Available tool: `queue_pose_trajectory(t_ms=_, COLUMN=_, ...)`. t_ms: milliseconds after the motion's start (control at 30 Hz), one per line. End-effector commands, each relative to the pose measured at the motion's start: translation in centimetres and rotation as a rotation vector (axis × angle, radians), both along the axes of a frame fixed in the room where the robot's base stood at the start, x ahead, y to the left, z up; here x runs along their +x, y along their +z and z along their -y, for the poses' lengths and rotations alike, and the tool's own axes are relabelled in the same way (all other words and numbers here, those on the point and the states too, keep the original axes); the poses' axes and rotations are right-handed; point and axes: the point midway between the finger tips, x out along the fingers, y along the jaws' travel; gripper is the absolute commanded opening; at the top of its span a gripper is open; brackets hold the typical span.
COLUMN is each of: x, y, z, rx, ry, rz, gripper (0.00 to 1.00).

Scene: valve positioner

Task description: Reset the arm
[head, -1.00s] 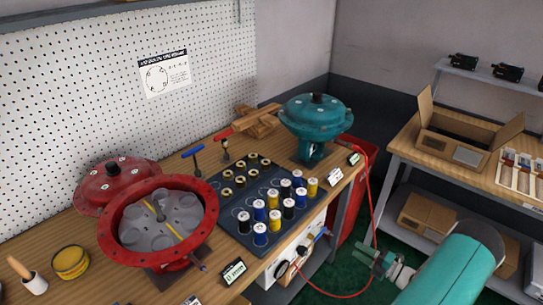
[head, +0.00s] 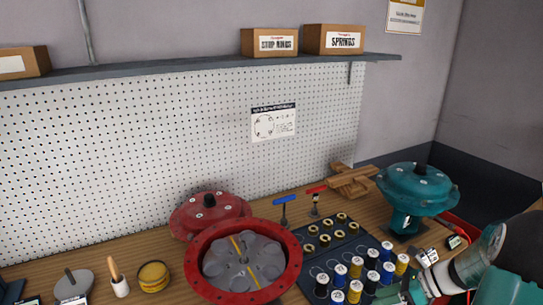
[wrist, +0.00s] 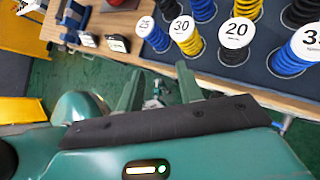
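My gripper (wrist: 160,88) shows in the wrist view with its two green fingers apart and nothing between them. Green floor and part of the bench edge lie beyond the fingers. In the head view my arm comes in from the lower right, and my gripper (head: 405,292) is near the front of the spring mat, partly cut off by the frame. The blue, yellow and black springs (head: 372,258) stand upright on the dark mat (head: 310,265). In the wrist view, springs with numbered white tops, such as the 20 spring (wrist: 238,35), stand apart from the fingers.
An open red actuator housing (head: 243,262) sits on the bench, with a red cover (head: 207,212) behind it. A teal actuator (head: 418,190) stands at the right, close to my arm. A yellow tin (head: 153,276) and a brush pot (head: 119,287) are at the left.

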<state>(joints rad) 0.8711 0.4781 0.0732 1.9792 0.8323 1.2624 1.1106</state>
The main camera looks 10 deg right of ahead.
Motion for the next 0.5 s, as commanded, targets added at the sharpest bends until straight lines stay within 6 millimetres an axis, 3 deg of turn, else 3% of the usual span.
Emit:
queue_pose_trajectory(t_ms=33, x=0.0, y=1.5, z=-1.7, rx=-0.074, ry=0.089, rz=0.04, gripper=0.36)
queue_pose_trajectory(t_ms=200, x=-1.1, y=5.3, z=-6.6, rx=-0.307, ry=0.399, rz=0.184, gripper=0.36)
queue_pose_trajectory(t_ms=500, x=-4.8, y=10.9, z=-13.6, rx=-0.683, ry=0.958, rz=0.466, gripper=0.36)
